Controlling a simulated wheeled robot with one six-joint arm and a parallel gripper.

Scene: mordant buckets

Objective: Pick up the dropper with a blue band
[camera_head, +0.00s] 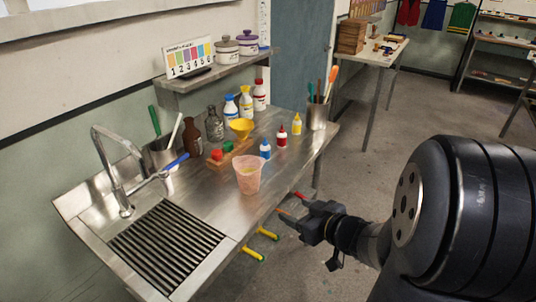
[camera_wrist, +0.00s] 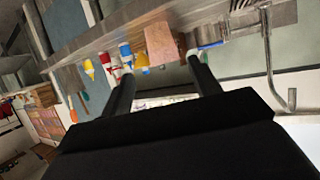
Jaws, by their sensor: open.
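The dropper with a blue band (camera_head: 265,150) is a small white bottle standing upright on the steel worktop, just right of the pink beaker (camera_head: 248,174) in the head view. It also appears in the wrist view (camera_wrist: 126,51), beside the beaker (camera_wrist: 161,42), with the picture turned nearly upside down. My gripper (camera_head: 294,206) is open and empty in front of the worktop's front edge, apart from the dropper. In the wrist view its two black fingers (camera_wrist: 162,69) are spread wide.
A red-banded dropper (camera_head: 282,136) and a yellow-banded dropper (camera_head: 297,125) stand farther back to the right. A yellow funnel (camera_head: 241,126) and larger bottles stand behind. The sink drainer (camera_head: 165,249) is at left. Coloured handles (camera_head: 267,233) jut out below the front edge.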

